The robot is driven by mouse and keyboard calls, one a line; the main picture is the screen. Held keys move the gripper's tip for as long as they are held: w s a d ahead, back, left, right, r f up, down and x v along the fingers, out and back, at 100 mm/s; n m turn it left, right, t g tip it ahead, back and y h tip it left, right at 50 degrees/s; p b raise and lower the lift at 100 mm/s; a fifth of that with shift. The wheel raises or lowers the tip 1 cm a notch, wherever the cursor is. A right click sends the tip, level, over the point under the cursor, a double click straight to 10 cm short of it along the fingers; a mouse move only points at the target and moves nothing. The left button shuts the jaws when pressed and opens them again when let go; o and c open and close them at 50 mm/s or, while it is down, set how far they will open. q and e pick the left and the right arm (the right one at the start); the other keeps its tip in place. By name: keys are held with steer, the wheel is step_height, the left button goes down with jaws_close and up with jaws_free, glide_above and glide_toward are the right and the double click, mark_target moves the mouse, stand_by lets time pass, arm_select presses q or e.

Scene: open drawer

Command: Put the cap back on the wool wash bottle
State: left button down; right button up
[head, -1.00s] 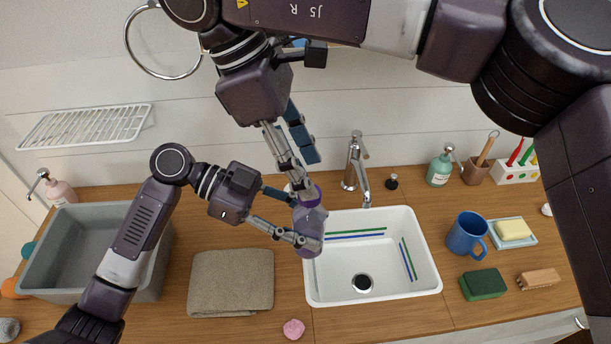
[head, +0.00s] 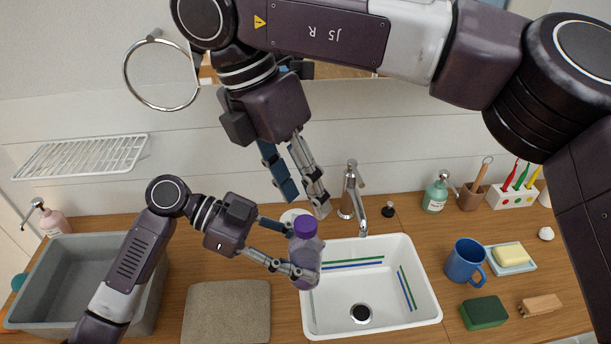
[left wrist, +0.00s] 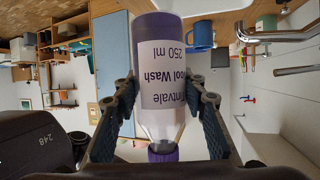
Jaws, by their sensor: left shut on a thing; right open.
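The wool wash bottle (head: 307,258) is purple and upright in the head view, held in the air by the sink's left edge. My left gripper (head: 292,254) is shut around its body. The left wrist view shows the bottle's label (left wrist: 160,72) upside down between the fingers. The purple cap (head: 304,227) sits on the bottle's neck; the left wrist view also shows it (left wrist: 163,151) at the neck end. How tightly it is seated I cannot tell. My right gripper (head: 304,198) is open and empty, above the cap and apart from it.
The white sink (head: 425,310) with its tap (head: 350,190) is right of the bottle. A folded towel (head: 228,312) and grey tub (head: 150,312) are to the left. A blue mug (head: 464,262), green sponge (head: 484,312) and soap dish (head: 512,269) stand at the right.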

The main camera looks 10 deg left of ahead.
steer(key=n, duration=0.6)
steer(key=shift+r+y, duration=0.2)
steer(key=shift+y, duration=0.1)
steer(key=n, duration=0.3)
steer(key=shift+r+n, duration=0.1)
steer(key=shift+n, duration=0.3)
steer(key=n+y, duration=0.1)
steer(key=n, duration=0.4)
steer(key=shift+r+n, duration=0.15)
steer(key=shift+n, duration=0.25)
steer(key=n, duration=0.3)
steer(key=shift+d+r+n, duration=0.1)
steer(key=shift+r+n, duration=0.05)
steer(key=shift+n, duration=0.25)
steer(key=n, duration=0.4)
steer(key=n+y, duration=0.1)
steer(key=shift+r+n, duration=0.25)
steer(key=shift+n, duration=0.15)
steer(key=n, duration=0.4)
steer(key=shift+d+r, duration=0.1)
steer(key=shift+r, duration=0.05)
steer(key=n, duration=0.3)
steer(key=shift+r+y, duration=0.15)
steer(key=shift+y, duration=0.15)
steer(key=n, duration=0.5)
steer(key=shift+d+r, duration=0.1)
steer(key=shift+r, duration=0.1)
